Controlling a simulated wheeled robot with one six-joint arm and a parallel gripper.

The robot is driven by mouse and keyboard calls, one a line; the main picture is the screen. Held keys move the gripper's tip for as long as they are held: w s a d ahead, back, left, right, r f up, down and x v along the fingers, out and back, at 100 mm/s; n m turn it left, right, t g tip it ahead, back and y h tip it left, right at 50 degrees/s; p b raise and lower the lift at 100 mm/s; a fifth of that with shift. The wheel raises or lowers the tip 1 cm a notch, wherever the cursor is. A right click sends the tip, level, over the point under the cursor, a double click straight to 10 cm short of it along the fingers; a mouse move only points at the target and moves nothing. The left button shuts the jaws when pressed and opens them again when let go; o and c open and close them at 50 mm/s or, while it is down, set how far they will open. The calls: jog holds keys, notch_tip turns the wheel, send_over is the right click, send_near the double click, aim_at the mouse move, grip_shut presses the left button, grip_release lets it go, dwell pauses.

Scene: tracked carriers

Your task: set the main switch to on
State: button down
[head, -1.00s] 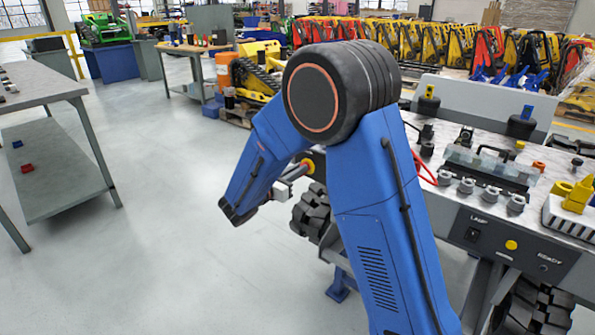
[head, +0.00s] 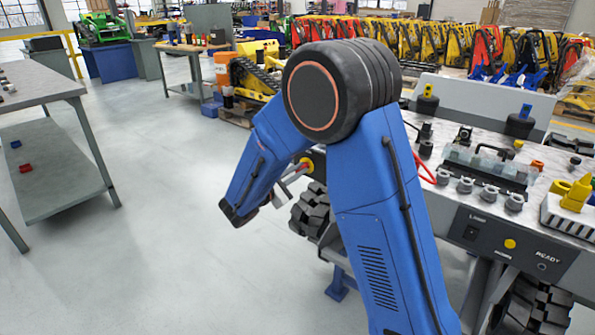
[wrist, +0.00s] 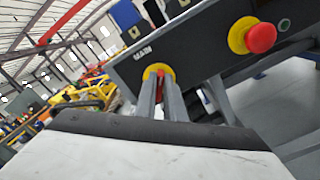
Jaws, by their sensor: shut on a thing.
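The main switch (wrist: 151,71) has a yellow plate and a red handle, beside the label MAIN on a dark panel in the wrist view. My gripper (wrist: 161,82) is shut on the red handle, with one grey finger on each side; the fingers hide most of it. In the head view the main switch (head: 308,161) shows as a small patch of yellow and red on the bench's end face, and my gripper (head: 296,174) reaches it from the lower left. The handle's exact angle cannot be read.
A red mushroom button (wrist: 262,38) on a yellow base sits on the same panel. The workbench (head: 480,210) carries several fittings and has a black tyre (head: 310,208) near it. A grey table (head: 40,85) stands left; the floor between is clear.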

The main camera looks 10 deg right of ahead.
jog(key=m, duration=0.5)
jog(key=shift+s+d+f+m, duration=0.1)
jog(key=shift+s+f+m, duration=0.05)
jog(key=shift+f+m, duration=0.35)
jog(key=shift+m, duration=2)
jog(key=c, duration=1.8)
grip_release()
jog(key=shift+c, duration=0.2)
jog(key=v, duration=1.7)
jog(key=shift+s, duration=0.15)
